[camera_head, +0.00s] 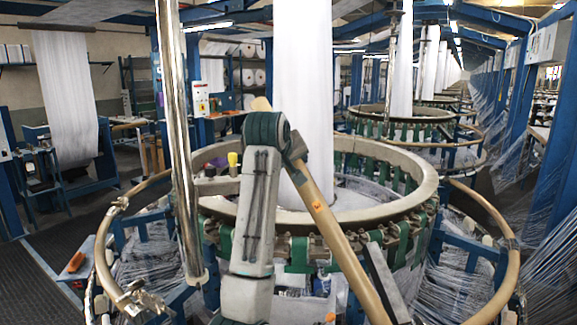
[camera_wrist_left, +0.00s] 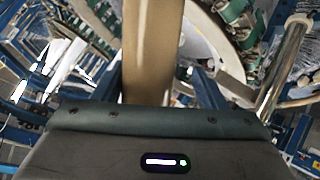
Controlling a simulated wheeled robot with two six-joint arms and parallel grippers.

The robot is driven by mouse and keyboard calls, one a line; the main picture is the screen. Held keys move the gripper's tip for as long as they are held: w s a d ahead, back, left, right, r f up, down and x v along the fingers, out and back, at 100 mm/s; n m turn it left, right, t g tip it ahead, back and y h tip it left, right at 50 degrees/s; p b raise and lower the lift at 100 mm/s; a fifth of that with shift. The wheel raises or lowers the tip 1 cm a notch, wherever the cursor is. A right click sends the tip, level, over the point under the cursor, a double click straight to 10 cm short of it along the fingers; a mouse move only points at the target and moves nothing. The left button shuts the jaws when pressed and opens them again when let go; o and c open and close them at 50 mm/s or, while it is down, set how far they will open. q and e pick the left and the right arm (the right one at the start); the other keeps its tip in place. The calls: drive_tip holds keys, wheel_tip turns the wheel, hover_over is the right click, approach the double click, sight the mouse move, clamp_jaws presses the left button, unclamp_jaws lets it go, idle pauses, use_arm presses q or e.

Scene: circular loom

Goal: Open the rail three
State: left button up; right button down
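A long tan rail (camera_head: 323,205) slants across the front of the near loom. Its upper end stands above the loom ring and its lower end leaves the bottom edge. In the left wrist view the tan rail (camera_wrist_left: 152,50) runs straight out from my palm. My left gripper (camera_head: 288,148), on the grey and green arm, is against the rail near its upper end. Its fingers are hidden, so I cannot tell if they are closed around it. My right gripper is not in view.
The loom's pale ring (camera_head: 405,205) lies behind the rail, with white fabric rising from its middle. Curved tan rails stand at the left (camera_head: 101,250) and right (camera_head: 513,258). A chrome post (camera_head: 178,130) rises at the left. The dark aisle floor (camera_head: 30,285) is open at far left.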

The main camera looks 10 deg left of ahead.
use_arm(q)
drive_tip(key=shift+s+a+r, duration=0.1)
drive_tip(key=shift+s, duration=0.05)
drive_tip(key=b+v, duration=0.2)
drive_tip(key=v, duration=0.8)
drive_tip(key=shift+s+r+b, duration=0.15)
drive_tip(key=shift+r+b, duration=0.05)
drive_tip(key=shift+b, duration=0.15)
drive_tip(key=shift+f, duration=0.1)
